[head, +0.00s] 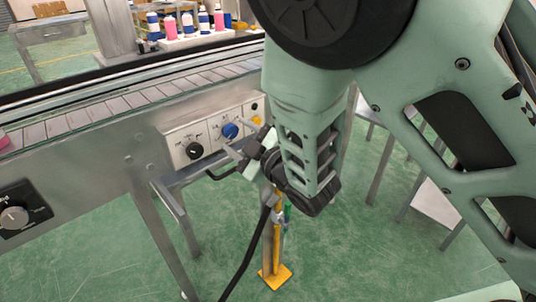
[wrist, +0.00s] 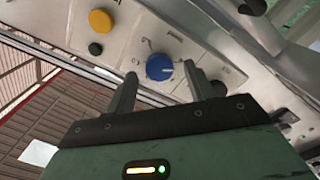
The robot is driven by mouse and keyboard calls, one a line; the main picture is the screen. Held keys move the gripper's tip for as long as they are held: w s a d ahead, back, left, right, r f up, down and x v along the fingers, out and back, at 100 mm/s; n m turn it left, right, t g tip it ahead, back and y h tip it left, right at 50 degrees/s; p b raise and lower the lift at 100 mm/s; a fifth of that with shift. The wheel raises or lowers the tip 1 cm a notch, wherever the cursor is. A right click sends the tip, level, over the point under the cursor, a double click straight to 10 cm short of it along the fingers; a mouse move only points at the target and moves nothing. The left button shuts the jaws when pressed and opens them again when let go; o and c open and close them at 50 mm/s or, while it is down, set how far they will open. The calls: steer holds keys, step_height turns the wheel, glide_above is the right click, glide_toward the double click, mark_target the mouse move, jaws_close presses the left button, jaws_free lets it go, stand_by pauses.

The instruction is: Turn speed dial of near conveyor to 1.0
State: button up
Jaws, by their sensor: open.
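The near conveyor (head: 120,108) runs along the left of the head view, with a pale control panel (head: 185,133) on its side. The panel carries a blue dial (head: 230,130), a black dial (head: 194,151) and a yellow button (head: 256,120). In the wrist view the blue dial (wrist: 159,67) has a white pointer line and faint markings around it. My gripper (head: 243,143) is in front of the panel, close to the blue dial. In the wrist view my gripper (wrist: 161,74) is open, its fingers on either side of the blue dial; contact cannot be told.
A silver dial (head: 14,218) on a black plate sits at the lower left of the conveyor side. A yellow button (wrist: 100,20) and a small dark button (wrist: 95,48) lie beside the blue dial. Several bottles stand behind the conveyor. A yellow-footed post (head: 275,276) stands below my gripper.

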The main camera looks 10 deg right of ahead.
steer(key=p+v, duration=1.4)
steer(key=v, duration=0.2)
stand_by(0.4)
steer(key=shift+s+d, duration=0.1)
stand_by(0.4)
